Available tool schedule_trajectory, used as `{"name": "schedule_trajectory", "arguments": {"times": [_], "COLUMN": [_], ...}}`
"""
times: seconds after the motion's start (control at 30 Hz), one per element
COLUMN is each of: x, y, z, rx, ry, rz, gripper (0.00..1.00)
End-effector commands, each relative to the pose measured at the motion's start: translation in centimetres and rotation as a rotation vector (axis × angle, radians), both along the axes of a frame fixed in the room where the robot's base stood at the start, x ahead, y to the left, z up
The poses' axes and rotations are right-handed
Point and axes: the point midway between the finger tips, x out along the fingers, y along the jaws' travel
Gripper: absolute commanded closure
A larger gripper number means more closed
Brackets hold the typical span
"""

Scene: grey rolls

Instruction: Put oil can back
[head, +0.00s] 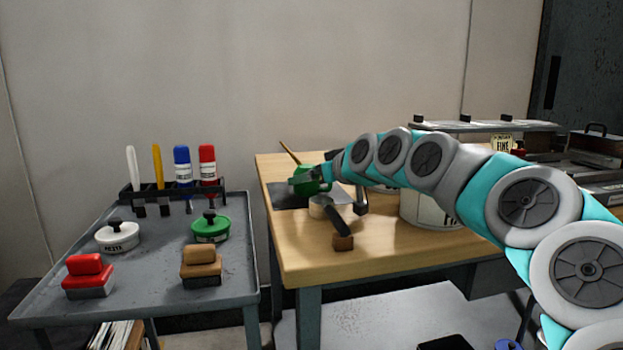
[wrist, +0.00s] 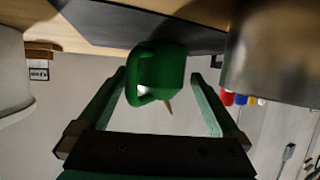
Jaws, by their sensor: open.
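The green oil can (head: 302,184) is at the back left of the wooden workbench (head: 290,245), with its thin brownish spout pointing up. It stands on or right by a dark mat (head: 285,202). My gripper (wrist: 157,76) is open, and in the wrist view, which is upside down, the oil can (wrist: 165,68) sits between its two fingers. I see no firm grip, and a gap shows beside the right finger. In the head view my arm reaches in from the right, and its end partly hides the can.
A brush-like tool with a dark handle (head: 337,221) lies in front of the can. A pale tin (head: 420,208) stands to the right under my arm. A grey cart (head: 150,262) with markers, stamps and round tins stands left. The bench's front left is clear.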

Motion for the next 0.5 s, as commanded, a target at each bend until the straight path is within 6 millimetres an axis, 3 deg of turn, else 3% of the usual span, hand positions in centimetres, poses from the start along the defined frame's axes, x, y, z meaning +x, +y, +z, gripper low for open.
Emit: {"name": "schedule_trajectory", "arguments": {"times": [0.5], "x": [-6.8], "y": [-5.1], "z": [3.6], "rx": [0.001], "ry": [-0.004], "rz": [-0.002], "gripper": [0.00]}}
